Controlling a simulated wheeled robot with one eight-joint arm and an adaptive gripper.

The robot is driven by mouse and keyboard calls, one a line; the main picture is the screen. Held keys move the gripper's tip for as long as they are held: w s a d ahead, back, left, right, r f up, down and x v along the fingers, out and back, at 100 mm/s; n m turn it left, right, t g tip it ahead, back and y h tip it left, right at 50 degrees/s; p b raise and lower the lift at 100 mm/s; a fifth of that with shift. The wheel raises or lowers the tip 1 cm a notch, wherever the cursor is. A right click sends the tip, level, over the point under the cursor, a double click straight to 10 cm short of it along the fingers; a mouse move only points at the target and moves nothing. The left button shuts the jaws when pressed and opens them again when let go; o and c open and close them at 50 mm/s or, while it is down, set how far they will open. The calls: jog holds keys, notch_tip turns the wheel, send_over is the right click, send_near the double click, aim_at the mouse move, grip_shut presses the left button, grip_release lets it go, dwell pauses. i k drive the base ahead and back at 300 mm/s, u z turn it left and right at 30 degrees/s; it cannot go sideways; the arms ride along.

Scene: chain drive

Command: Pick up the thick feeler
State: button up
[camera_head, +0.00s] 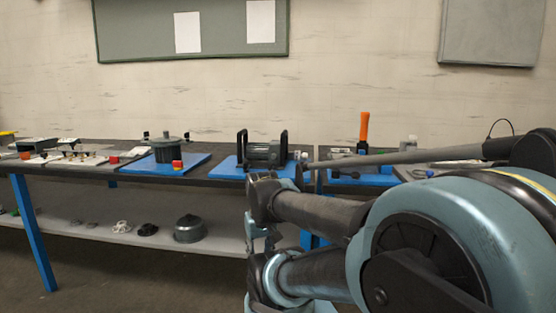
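I cannot pick out a thick feeler; the small items on the workbench (225,183) are too far off to tell apart. My arm fills the lower right of the head view, with its dark tubes and blue-grey joints reaching left in front of the bench. I cannot make out any gripper fingers, so I cannot see whether they hold anything.
A dark machine with two upright handles (262,154) stands on a blue mat in the middle. An orange upright handle (364,131) is farther right.

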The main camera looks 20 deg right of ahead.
aim_at(295, 155)
jog(key=u, duration=0.85)
jog(key=k, duration=1.25)
jog(key=z, duration=1.1)
jog(key=i, duration=1)
jog(key=z, duration=0.05)
